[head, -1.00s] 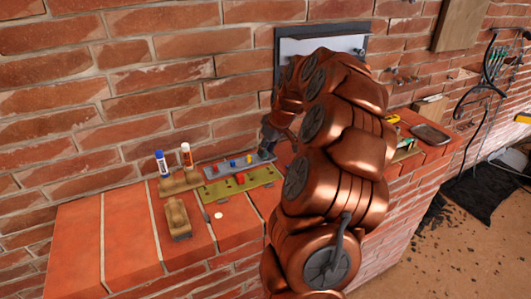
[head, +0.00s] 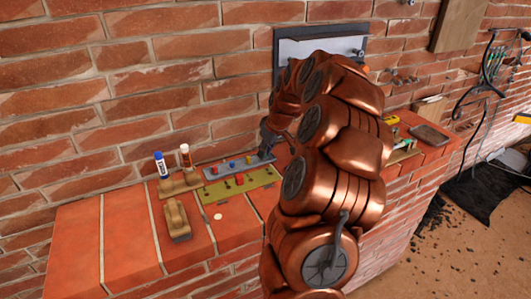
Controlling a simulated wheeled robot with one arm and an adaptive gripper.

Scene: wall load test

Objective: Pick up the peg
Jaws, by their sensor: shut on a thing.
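A grey strip (head: 222,172) with small blue and red pegs standing in it lies on the brick ledge. A yellow-green board (head: 212,194) with small red and dark pieces lies in front of it. My gripper (head: 267,152) is low at the strip's right end, pointing down. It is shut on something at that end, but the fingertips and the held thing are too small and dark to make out. A blue peg (head: 214,170) and a red peg (head: 231,165) stand in the strip to the left of the gripper.
A blue-white tube (head: 161,165) and a brown-white tube (head: 186,157) stand in a wooden holder (head: 180,184) at left. A wooden block (head: 177,222) and a white disc (head: 218,217) lie in front. The ledge's left end is clear. The brick wall is close behind.

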